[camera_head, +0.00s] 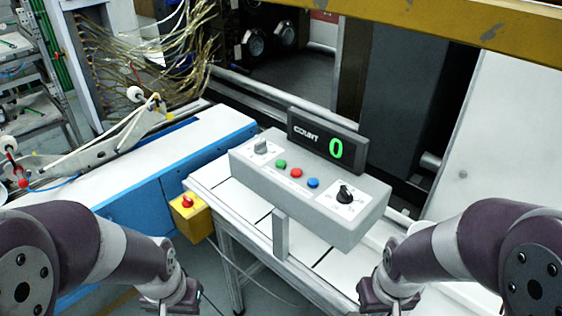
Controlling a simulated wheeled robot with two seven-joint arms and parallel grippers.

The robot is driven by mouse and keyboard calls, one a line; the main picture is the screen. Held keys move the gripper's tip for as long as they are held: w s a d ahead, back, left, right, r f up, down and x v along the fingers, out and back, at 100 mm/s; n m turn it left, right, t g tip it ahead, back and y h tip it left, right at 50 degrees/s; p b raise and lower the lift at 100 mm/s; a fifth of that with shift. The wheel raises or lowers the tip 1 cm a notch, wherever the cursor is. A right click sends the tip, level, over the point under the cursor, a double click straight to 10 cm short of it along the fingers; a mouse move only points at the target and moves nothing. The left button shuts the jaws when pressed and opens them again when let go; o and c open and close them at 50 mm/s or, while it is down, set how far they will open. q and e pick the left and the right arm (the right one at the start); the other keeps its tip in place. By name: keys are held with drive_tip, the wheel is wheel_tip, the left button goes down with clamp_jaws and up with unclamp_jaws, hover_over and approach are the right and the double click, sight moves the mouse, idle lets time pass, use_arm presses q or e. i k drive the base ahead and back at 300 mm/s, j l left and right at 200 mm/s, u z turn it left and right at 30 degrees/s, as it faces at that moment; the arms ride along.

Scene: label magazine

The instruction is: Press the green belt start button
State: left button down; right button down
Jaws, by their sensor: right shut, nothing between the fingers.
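The green button (281,164) is a small round cap on the sloping top of a grey control box (250,160), left of a red button (296,173) and a blue button (313,183). Nothing covers it. My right gripper (388,304) is at the bottom edge of the head view, right of and nearer than the box, shut and empty, well apart from the button. My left gripper (168,306) is at the bottom edge, lower left of the box; its fingers are too cut off to tell their state.
A display (328,143) behind the buttons reads COUNT 0. A black rotary knob (344,194) and a grey switch (261,147) flank the buttons. A grey upright plate (281,234) stands before the box. A yellow box with a red knob (187,203) hangs at left.

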sight(280, 163)
drive_tip(key=k, duration=0.65)
drive_tip(key=z, duration=1.45)
drive_tip(key=i+j, duration=0.1)
drive_tip(key=j, duration=0.45)
drive_tip(key=i+j, duration=0.1)
drive_tip(key=j, duration=0.45)
drive_tip(key=i+j, duration=0.1)
drive_tip(key=j, duration=0.5)
drive_tip(key=i+j, duration=0.1)
drive_tip(key=j, duration=0.45)
